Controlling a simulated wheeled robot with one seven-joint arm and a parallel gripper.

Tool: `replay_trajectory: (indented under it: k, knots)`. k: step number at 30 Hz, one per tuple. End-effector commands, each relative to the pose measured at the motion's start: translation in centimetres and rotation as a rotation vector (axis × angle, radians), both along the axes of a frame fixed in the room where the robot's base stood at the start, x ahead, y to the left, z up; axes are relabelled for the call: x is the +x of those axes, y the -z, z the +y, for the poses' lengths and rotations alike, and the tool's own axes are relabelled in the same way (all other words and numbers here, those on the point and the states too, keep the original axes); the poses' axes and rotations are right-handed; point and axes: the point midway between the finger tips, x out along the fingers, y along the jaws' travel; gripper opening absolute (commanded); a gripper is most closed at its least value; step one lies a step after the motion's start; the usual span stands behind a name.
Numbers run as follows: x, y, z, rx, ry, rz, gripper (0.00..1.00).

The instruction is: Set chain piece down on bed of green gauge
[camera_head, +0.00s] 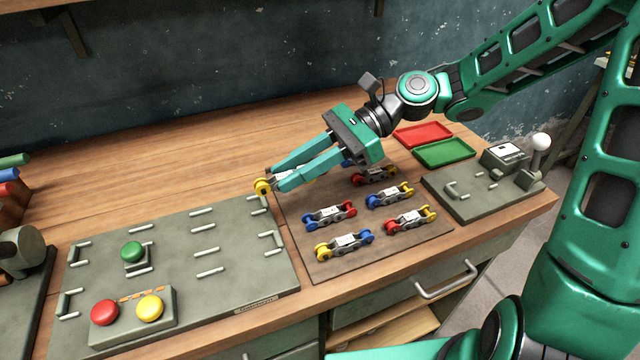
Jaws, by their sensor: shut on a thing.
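My gripper (278,180) is shut on a chain piece (263,187), holding it near the back left corner of the dark mat. The piece's yellow end sticks out past the fingertips. Its pale middle shows between the fingers, and the rest is hidden. No part is plainly marked as the green gauge. A grey plate (232,236) at the left carries metal staples and a green button (132,252). A smaller grey fixture (475,201) at the right has a white-knobbed lever (540,143) and a small box with a white face (504,152).
Several chain pieces with coloured ends, such as a yellow-and-blue one (344,243), lie on the mat (330,268). A red tray (422,134) and green tray (445,153) lie behind. Red (104,312) and yellow (150,307) buttons sit front left. The bench's back left is clear.

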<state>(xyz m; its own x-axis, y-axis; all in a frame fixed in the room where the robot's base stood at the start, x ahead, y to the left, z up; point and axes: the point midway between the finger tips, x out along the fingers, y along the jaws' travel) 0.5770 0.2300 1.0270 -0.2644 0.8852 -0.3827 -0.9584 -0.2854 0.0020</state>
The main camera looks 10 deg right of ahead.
Motion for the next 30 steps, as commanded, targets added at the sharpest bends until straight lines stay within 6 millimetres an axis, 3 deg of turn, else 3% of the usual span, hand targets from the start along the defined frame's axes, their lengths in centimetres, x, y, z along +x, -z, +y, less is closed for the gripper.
replay_trajectory:
  k: [6,12,19,27,30]
  knots:
    - [3.2,2.6,-3.2,0.003,0.003,0.002,0.0]
    - [5.0,4.3,-5.2,0.002,0.001,0.0,0.0]
    - [5.5,5.3,-5.7,0.001,0.0,0.001,0.0]
    - [5.5,8.3,-5.7,0.002,0.001,0.001,0.0]
    - [5.5,8.4,-5.7,0.0,0.001,-0.001,0.0]
